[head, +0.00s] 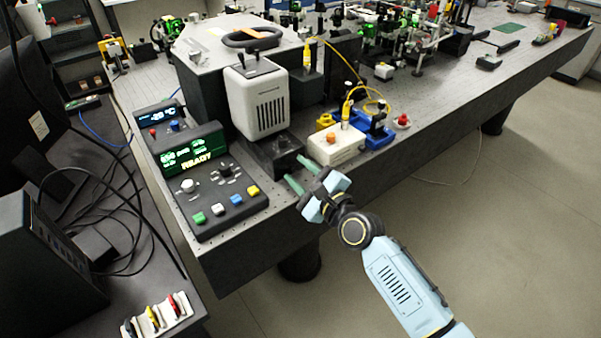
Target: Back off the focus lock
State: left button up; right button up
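My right gripper (300,175) reaches in from the lower right to the front edge of the bench. Its two pale green fingers are apart, with nothing seen between them. Just beyond the fingertips is a dark block (262,158) with a small dark knob (283,142) on top. It sits at the foot of a light grey vented housing (258,100). No part carries a readable focus lock label, so I cannot tell for sure which one it is. My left gripper is not in view.
Left of the gripper is a control box (215,170) with coloured buttons and a READY display. Right of it are a cream box (335,145) with an orange knob and a blue mount (375,138) with a yellow cable. Open floor lies at right.

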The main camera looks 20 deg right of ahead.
jog(key=shift+c, duration=0.3)
grip_shut()
